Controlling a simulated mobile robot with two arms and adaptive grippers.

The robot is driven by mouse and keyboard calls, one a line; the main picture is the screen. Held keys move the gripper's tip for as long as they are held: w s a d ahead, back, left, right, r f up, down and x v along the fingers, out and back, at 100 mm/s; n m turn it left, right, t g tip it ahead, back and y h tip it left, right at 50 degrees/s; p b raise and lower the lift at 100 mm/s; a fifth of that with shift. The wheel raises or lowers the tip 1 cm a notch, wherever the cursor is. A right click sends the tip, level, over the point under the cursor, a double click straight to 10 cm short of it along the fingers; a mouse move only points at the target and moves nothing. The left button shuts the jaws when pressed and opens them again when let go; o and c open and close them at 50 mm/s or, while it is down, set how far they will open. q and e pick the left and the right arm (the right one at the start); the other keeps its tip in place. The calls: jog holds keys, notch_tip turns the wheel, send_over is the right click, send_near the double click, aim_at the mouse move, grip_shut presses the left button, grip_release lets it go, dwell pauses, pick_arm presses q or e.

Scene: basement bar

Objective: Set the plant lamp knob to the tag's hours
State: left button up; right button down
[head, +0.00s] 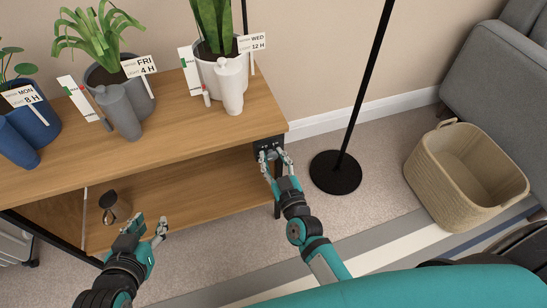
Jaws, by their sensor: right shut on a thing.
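A dark control panel (268,144) with small pale marks sits at the right front corner of the wooden shelf. My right gripper (273,157) is shut on the knob there; its fingers hide most of the knob, so its setting cannot be read. White tags stand in the pots: the left tag (21,96) reads 8 H, the middle tag (139,66) reads FRI 4 H, and the right tag (252,42) reads WED 12 H. My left gripper (147,228) is open and empty in front of the lower shelf.
Potted plants, a grey bottle (119,112), a white bottle (230,85) and a blue bottle (16,145) stand on the shelf top (190,135). A black pole on a round base (335,174) stands right of the shelf. A woven basket (465,175) is further right.

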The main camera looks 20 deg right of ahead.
jog(key=m+p, duration=0.1)
jog(key=m, duration=0.2)
jog(key=shift+r+p, duration=0.15)
jog(key=shift+p, duration=0.25)
jog(key=m+p, duration=0.1)
jog(key=m, duration=0.2)
jog(key=shift+m, duration=0.4)
pick_arm(q)
jog(key=s+a+f+g+y, duration=0.1)
jog(key=s+a+f+g, duration=0.1)
jog(key=s, duration=0.4)
jog(key=s+a+f+g+y, duration=0.1)
jog(key=s+a+f+g, duration=0.1)
jog(key=s+g, duration=0.3)
jog(key=shift+s+f+g+p, duration=0.3)
jog(key=shift+s+f+p, duration=0.1)
jog(key=shift+s+f, duration=0.15)
pick_arm(e)
jog(key=m, duration=0.4)
jog(key=shift+d+m, duration=0.1)
jog(key=shift+m, duration=0.2)
pick_arm(q)
jog(key=shift+a, duration=0.1)
pick_arm(e)
jog(key=c, duration=0.9)
grip_release()
jog(key=shift+c, duration=0.2)
